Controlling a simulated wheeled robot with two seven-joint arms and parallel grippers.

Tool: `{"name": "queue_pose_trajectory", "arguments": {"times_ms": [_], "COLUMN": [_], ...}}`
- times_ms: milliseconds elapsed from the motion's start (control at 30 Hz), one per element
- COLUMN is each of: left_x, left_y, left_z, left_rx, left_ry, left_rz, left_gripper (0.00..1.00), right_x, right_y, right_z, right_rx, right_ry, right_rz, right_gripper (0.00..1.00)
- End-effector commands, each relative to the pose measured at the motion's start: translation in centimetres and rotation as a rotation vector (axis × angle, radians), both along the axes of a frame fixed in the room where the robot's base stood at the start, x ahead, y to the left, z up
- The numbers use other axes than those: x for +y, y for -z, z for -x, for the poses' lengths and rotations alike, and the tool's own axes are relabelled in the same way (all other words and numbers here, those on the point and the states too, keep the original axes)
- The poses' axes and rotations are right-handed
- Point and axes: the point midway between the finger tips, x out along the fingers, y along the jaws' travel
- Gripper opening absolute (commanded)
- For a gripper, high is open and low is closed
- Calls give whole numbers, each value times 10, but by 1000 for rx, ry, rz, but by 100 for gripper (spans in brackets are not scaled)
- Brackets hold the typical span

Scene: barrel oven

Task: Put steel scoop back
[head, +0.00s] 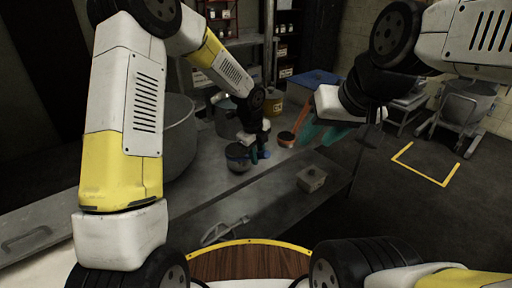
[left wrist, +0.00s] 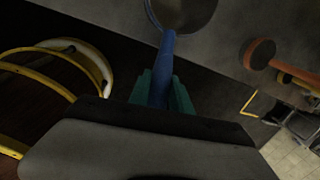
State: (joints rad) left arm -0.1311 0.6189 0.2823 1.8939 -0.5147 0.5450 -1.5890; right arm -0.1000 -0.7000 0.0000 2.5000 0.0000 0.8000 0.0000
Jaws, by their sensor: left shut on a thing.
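The steel scoop (head: 238,157) is a grey metal cup with a blue handle, above or at the grey worktop; I cannot tell whether it touches. My left gripper (head: 262,145) is shut on the blue handle. In the left wrist view the left gripper's green fingers (left wrist: 162,92) close around the blue handle (left wrist: 166,55). The scoop's bowl (left wrist: 185,14) is partly cut off by the top edge there. My right gripper (head: 324,132) has teal fingers that look spread and empty, to the right of the scoop.
A large grey pot or drum (head: 180,137) stands at left on the worktop (head: 205,190). An orange-topped round item (head: 286,137) lies right of the scoop. A small lidded box (head: 311,178) sits near the front. A yellow bucket (head: 271,102) and a shelf stand behind.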

Motion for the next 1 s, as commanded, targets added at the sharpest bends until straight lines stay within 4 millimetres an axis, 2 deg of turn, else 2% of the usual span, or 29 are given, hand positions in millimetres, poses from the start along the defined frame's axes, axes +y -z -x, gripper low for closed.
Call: {"name": "queue_pose_trajectory", "arguments": {"times_ms": [100,400,433,500,533,867,1000], "left_x": [0,0,0,0,0,0,1], "left_y": [9,11,11,11,11,9,-6], "left_z": [0,0,0,0,0,0,1], "left_rx": [-2,-2,-2,-2,-2,-2,-6], "left_ry": [2,2,2,1,1,1,-1], "left_rz": [0,0,0,0,0,1,3], "left_gripper": [0,0,30,44,46,46,46], "right_x": [0,0,0,0,0,0,0], "right_y": [0,0,0,0,0,0,0], "right_z": [0,0,0,0,0,0,0], "right_rx": [0,0,0,0,0,0,0], "right_ry": [0,0,0,0,0,0,0], "right_rz": [0,0,0,0,0,0,0], "right_gripper": [36,36,36,36,36,36,36]}}
